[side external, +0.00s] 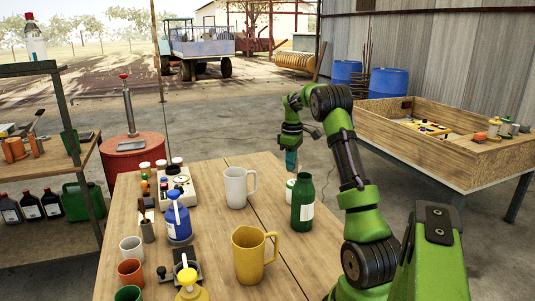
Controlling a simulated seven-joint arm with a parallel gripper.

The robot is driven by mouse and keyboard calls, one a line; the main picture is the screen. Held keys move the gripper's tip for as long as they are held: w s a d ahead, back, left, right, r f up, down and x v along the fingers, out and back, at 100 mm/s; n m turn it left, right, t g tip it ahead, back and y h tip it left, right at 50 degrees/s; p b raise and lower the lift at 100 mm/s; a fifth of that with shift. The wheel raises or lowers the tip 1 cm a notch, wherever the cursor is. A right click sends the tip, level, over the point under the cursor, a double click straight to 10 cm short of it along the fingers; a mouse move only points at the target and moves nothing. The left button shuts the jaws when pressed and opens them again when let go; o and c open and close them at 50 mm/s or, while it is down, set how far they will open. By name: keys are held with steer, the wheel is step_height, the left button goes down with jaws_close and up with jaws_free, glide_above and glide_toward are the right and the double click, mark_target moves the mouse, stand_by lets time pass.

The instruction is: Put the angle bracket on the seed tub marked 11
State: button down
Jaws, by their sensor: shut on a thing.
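My gripper (291,160) points down above the far right part of the wooden table, near a small white tub (290,190) and a dark green bottle (303,205). It is shut on a small blue-grey thing at its tip, too small here to identify surely as the angle bracket. I cannot tell whether it touches the white tub. No number 11 is readable on any tub.
A white mug (238,187), a yellow jug (250,255) and a blue spray bottle (178,218) stand on the table. Several pots (131,271) line its left edge. A wooden-sided bench (440,150) stands at right. Bare tabletop lies between mug and jug.

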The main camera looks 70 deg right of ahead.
steer(key=shift+f, duration=2.55)
steer(key=c, duration=1.3)
jaws_free()
steer(key=shift+f, duration=0.15)
